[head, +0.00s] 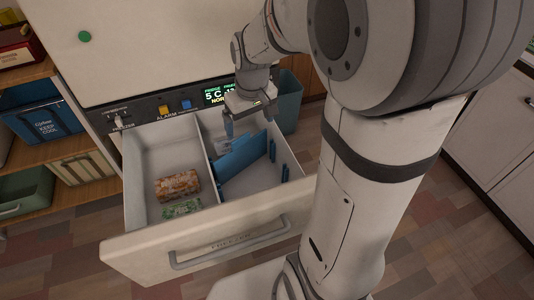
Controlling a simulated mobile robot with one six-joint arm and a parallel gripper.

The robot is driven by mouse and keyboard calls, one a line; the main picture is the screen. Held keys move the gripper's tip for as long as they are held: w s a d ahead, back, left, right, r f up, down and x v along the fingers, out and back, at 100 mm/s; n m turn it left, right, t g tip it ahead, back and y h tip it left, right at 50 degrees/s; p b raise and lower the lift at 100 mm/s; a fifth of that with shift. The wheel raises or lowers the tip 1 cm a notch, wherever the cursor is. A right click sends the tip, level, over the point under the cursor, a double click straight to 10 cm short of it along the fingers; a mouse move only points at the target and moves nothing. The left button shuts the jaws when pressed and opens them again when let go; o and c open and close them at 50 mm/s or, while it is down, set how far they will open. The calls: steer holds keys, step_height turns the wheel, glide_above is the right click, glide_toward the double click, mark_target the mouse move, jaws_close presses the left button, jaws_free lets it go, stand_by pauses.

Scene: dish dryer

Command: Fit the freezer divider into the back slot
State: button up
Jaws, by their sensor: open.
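The freezer drawer (204,247) is pulled out. A pale partition splits it into left and right compartments. The blue freezer divider (241,157) lies in the right compartment, slanted across it. I cannot tell whether the divider's end sits in either guide. My gripper (250,122) is open and empty above the back of the right compartment, apart from the divider. Matching guides on the partition are not clearly visible.
In the left compartment lie an orange-brown packet (177,186) and a green packet (182,209). Pale clear items (226,141) lie behind the divider. A green bin (288,103) stands behind the drawer at right. Shelves with a blue cool box (45,122) are at left.

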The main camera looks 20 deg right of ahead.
steer(key=s+r+m, duration=0.2)
steer(key=s, duration=1.2)
steer(key=shift+s+a, duration=0.2)
steer(key=shift+a, duration=0.05)
steer(key=shift+r, duration=0.1)
